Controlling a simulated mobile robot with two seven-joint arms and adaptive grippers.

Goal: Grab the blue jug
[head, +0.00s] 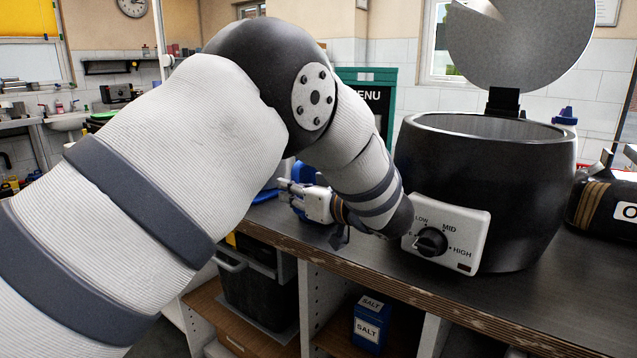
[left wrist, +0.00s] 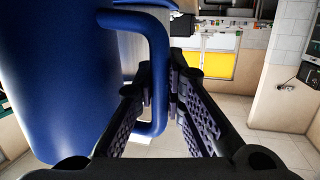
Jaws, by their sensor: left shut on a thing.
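The blue jug (head: 304,172) is on the counter in the head view, partly hidden behind my left gripper (head: 290,190). In the left wrist view, the jug's blue body (left wrist: 55,75) fills the left side, and its loop handle (left wrist: 155,35) runs down between the fingers. My left gripper (left wrist: 161,88) is shut on the handle there. The rest of the jug is cut off by the picture edge. My right gripper is not in either view.
A large black soup kettle (head: 485,190) with a raised lid (head: 520,45) stands right of my left gripper, close to my left arm. The counter's wooden front edge (head: 400,290) runs below. A blue salt box (head: 370,322) sits on the shelf underneath. A green menu board (head: 388,80) stands behind.

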